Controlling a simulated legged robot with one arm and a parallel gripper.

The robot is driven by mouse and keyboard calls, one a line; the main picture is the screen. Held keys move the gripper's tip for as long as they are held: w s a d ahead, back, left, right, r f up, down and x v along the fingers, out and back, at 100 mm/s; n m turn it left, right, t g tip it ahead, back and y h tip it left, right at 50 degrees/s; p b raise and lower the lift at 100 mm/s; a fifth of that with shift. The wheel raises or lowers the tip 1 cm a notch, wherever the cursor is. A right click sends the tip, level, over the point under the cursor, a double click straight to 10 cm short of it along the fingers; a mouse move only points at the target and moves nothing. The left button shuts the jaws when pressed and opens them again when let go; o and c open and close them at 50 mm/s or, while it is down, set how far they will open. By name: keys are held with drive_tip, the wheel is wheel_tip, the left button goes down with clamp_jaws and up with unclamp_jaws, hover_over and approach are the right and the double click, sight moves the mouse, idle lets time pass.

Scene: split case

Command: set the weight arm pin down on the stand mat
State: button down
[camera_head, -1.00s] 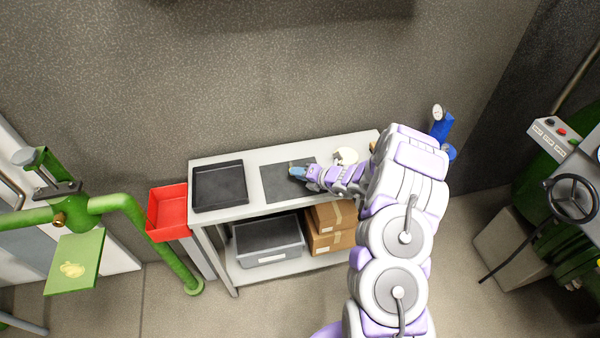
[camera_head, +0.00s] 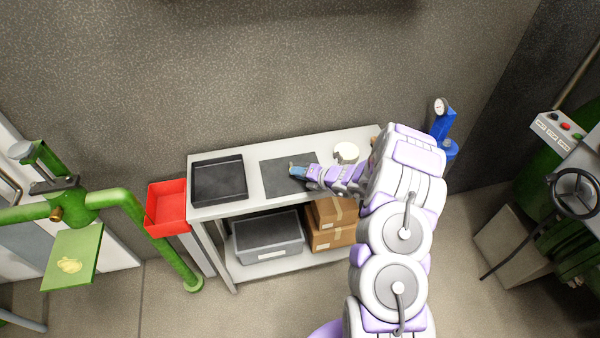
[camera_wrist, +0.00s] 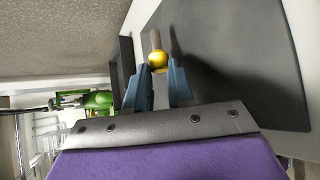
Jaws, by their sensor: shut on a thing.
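The weight arm pin (camera_wrist: 157,58) shows in the wrist view as a grey rod with a yellow, ball-like part. My gripper (camera_wrist: 158,80) is shut on it, with a blue-grey finger on each side. In the head view my gripper (camera_head: 296,171) is over the dark stand mat (camera_head: 275,183) on the table. The mat (camera_wrist: 235,60) also fills the right of the wrist view. The pin is too small to make out clearly in the head view. I cannot tell whether it touches the mat.
A black tray (camera_head: 219,196) lies left of the mat on the white table (camera_head: 240,206). A red bin (camera_head: 166,218) hangs at the table's left end. A white round object (camera_head: 346,151) stands right of the mat. A grey crate (camera_head: 268,251) and cardboard boxes (camera_head: 331,240) sit below.

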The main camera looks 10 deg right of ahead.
drive_tip(key=shift+f, duration=0.35)
drive_tip(key=c, duration=0.9)
unclamp_jaws()
drive_tip(key=shift+s+a, duration=0.1)
drive_tip(key=shift+f, duration=0.15)
drive_tip(key=shift+s, duration=0.1)
drive_tip(key=p+v, duration=0.4)
drive_tip(key=v, duration=1.3)
drive_tip(key=shift+d+r, duration=0.2)
